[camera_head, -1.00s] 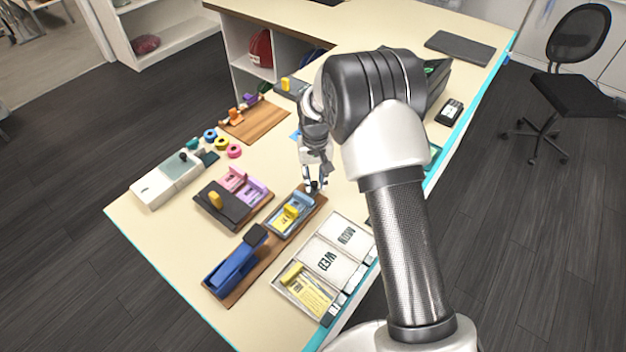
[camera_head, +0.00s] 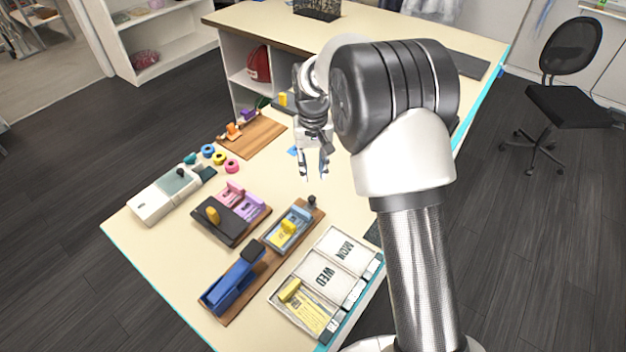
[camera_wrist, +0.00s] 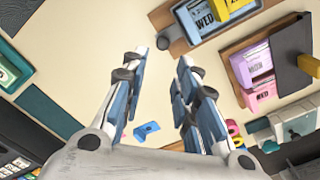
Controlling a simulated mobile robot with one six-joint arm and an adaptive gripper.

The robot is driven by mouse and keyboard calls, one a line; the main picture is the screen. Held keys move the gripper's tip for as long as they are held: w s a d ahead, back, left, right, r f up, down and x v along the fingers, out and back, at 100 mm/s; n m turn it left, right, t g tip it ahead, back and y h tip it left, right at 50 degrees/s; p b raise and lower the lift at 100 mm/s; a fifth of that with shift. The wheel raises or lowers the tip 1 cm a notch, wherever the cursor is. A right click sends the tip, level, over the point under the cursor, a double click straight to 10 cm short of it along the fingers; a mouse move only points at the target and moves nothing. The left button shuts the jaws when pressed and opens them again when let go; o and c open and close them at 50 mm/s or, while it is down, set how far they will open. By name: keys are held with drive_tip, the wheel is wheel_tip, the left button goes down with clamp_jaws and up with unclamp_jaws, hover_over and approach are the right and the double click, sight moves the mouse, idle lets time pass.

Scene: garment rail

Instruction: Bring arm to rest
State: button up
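My gripper (camera_head: 313,172) is above the cream table (camera_head: 262,177), beyond the wooden board with the blue stapler-like tool. In the wrist view its two fingers (camera_wrist: 160,85) stand wide apart with bare tabletop between them. Nothing is held. My arm reaches in from the right of the head view, and its elbow hides part of the table behind it.
Near the gripper are a blue-grey tray with yellow cards (camera_head: 287,228), a dark tray with pink and purple cards (camera_head: 232,215), and a day-labelled tray (camera_head: 330,280). Tape rolls (camera_head: 219,158) and a wooden board (camera_head: 252,135) lie left. An office chair (camera_head: 570,100) stands right.

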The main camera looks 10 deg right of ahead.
drive_tip(key=shift+r, duration=0.8)
drive_tip(key=s+d+r+t+b, duration=0.2)
drive_tip(key=s+d+r, duration=0.2)
drive_tip(key=s+r, duration=1)
drive_tip(key=s+d+f+t, duration=0.1)
drive_tip(key=s, duration=0.9)
drive_tip(key=s+f+t+b, duration=0.1)
drive_tip(key=s, duration=0.9)
drive_tip(key=shift+d+t, duration=0.3)
drive_tip(key=shift+d, duration=0.05)
